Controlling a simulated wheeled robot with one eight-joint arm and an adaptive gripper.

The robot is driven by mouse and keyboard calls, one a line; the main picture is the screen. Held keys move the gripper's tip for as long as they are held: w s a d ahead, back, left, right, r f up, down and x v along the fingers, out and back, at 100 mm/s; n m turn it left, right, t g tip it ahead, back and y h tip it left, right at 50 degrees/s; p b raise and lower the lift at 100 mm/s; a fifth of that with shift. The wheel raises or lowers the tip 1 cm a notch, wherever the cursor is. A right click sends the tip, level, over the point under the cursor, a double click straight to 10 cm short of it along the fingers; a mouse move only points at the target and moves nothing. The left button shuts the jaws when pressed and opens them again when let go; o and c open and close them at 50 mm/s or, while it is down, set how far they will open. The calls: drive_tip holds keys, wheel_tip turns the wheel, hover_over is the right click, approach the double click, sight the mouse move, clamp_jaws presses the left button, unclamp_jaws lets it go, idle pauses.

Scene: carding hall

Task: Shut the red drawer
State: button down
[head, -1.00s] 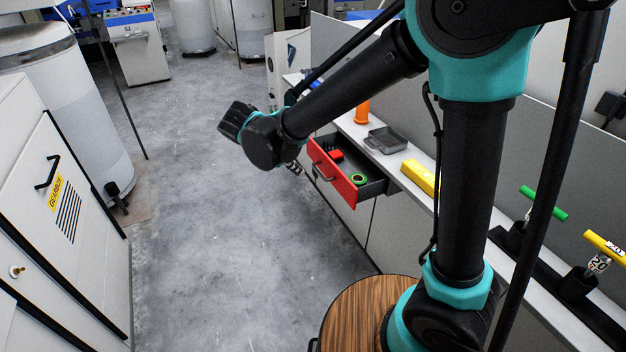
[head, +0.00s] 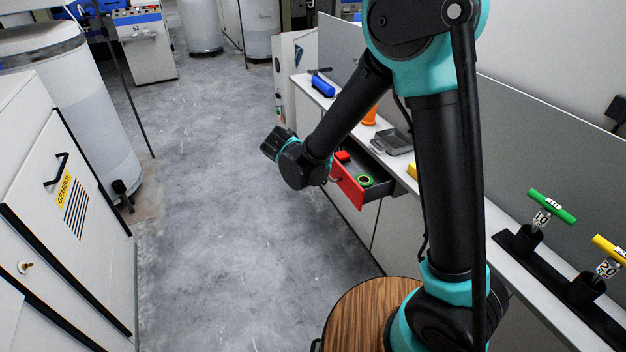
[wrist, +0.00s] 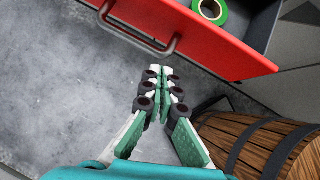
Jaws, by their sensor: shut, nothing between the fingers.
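The red drawer (head: 347,186) stands pulled out from the bench front in the head view. Inside it lie a red item (head: 343,156) and a green ring (head: 365,181). In the wrist view the red drawer front (wrist: 215,42) crosses the top, with its grey bar handle (wrist: 138,30) and the green ring (wrist: 210,10) behind it. My gripper (wrist: 160,72) is shut and empty. Its fingertips point toward the drawer front, just below the handle in the picture, seemingly apart from it. In the head view my arm hides the gripper and part of the drawer.
The bench top holds a grey tray (head: 392,141), a blue cylinder (head: 322,86), an orange object (head: 370,116) and green-handled (head: 551,205) and yellow-handled (head: 610,250) tools. A white cabinet (head: 75,215) stands at left. The floor (head: 235,220) between is clear. A wooden barrel (wrist: 255,140) is near my gripper.

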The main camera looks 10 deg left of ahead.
sight(358, 177)
drive_tip(key=shift+w+d+f, duration=0.15)
drive_tip(key=shift+w+d, duration=0.2)
drive_tip(key=shift+w, duration=0.1)
drive_tip(key=w+d, duration=0.2)
drive_tip(key=d, duration=0.1)
drive_tip(key=w+d, duration=0.3)
drive_tip(key=d, duration=0.1)
drive_tip(key=w+d, duration=0.2)
drive_tip(key=d, duration=0.1)
drive_tip(key=shift+w+d, duration=0.15)
drive_tip(key=shift+d, duration=0.25)
